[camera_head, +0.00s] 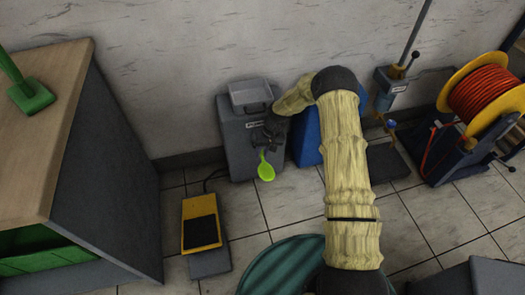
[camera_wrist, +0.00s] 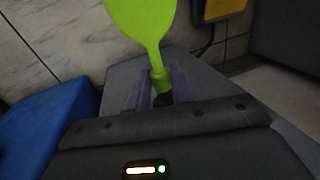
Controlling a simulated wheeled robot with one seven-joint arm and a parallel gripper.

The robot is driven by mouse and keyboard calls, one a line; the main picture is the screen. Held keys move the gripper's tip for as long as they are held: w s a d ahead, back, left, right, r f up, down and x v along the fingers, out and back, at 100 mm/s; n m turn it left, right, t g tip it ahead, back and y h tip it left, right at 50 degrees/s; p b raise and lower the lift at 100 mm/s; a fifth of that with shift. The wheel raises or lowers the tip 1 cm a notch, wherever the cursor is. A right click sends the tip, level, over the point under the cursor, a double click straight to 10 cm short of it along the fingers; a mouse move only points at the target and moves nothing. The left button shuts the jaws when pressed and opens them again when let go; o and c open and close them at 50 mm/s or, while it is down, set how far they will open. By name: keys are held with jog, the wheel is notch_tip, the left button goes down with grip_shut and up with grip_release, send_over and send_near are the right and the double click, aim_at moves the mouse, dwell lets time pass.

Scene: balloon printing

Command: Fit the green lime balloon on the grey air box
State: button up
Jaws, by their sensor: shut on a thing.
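The green lime balloon (camera_head: 265,170) hangs from my gripper (camera_head: 266,145) in the head view, in front of the grey air box (camera_head: 240,137). In the wrist view the balloon (camera_wrist: 145,20) spreads away from my gripper (camera_wrist: 160,92), and its narrow neck is between the two fingers. My gripper is shut on the neck. The air box (camera_wrist: 125,75) lies behind the fingers in the wrist view. A dark spot sits just below the balloon's neck there; I cannot tell whether the neck touches it or is around it.
A yellow foot pedal (camera_head: 201,222) stands on the floor at front left. A blue box (camera_head: 307,138) is beside the air box, partly behind my arm. A wooden-topped bench (camera_head: 50,150) stands at left, and a red hose reel (camera_head: 482,95) at right.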

jog(key=shift+w+a, duration=0.15)
jog(key=shift+w, duration=0.4)
dwell(1.1)
jog(key=o, duration=0.8)
jog(key=shift+o, duration=0.2)
jog(key=p+v, duration=0.7)
jog(key=v, duration=0.2)
